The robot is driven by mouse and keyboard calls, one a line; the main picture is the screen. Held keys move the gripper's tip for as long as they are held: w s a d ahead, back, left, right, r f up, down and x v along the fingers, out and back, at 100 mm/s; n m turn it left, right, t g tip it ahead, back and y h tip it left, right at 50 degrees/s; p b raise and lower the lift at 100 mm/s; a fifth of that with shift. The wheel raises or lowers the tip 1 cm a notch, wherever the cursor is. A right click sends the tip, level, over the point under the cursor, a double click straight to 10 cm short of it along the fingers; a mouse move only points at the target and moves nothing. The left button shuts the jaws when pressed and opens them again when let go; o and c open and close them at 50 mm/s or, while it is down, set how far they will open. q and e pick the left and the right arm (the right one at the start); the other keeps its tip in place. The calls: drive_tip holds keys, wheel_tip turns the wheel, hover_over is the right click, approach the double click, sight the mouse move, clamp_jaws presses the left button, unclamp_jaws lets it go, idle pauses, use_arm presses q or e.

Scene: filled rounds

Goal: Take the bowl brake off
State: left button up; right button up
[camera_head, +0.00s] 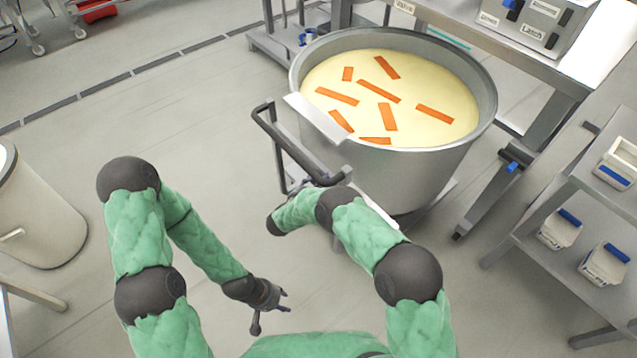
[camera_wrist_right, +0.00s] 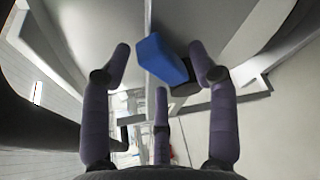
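The bowl (camera_head: 420,170) is a big steel tub of pale yellow dough with several orange strips on top. A blue block (camera_wrist_right: 162,60) on a dark part shows in the right wrist view and looks like the brake. It lies between the spread fingertips of my right gripper (camera_wrist_right: 160,62), nearer the right finger; I cannot tell whether they touch. In the head view my right arm reaches to the bowl's left side, and its hand is hidden. My left gripper (camera_head: 272,298) is open and empty above the floor, well away from the bowl.
A black push handle (camera_head: 283,140) sticks out from the bowl's left side. A steel table (camera_head: 540,62) stands behind right, and a shelf with white-and-blue tubs (camera_head: 604,264) at the right. A pale bin (camera_head: 38,215) is at left. The floor between is clear.

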drive_tip(key=shift+a, duration=0.1)
drive_tip(key=v, duration=1.2)
